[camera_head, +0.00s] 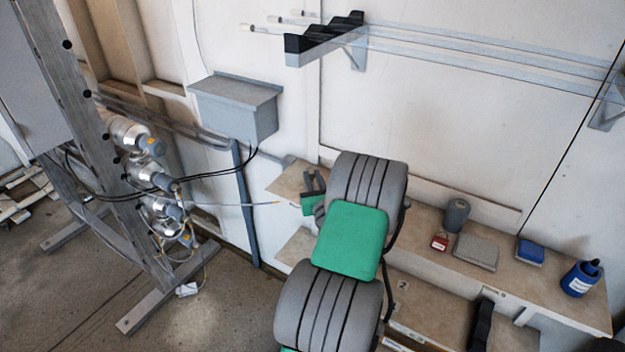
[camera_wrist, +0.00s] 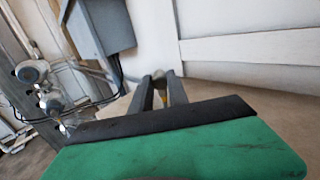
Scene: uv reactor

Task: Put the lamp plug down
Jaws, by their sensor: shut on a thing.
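My gripper (camera_head: 314,184) is at the left end of the upper shelf in the head view, with its fingers pointing away from me toward the wall. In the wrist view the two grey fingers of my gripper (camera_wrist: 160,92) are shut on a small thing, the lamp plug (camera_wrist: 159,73). Only its pale grey end and a bit of yellow show between the fingers. In the head view my arm and fingers hide the plug. I cannot tell whether it touches the shelf.
The wooden upper shelf (camera_head: 560,285) holds a grey cylinder (camera_head: 456,215), a red padlock-like item (camera_head: 439,242), a grey pad (camera_head: 476,252), a blue item (camera_head: 530,252) and a blue bottle (camera_head: 580,279). The reactor (camera_head: 158,180) with cables stands left. A grey wall box (camera_head: 235,105) hangs nearby.

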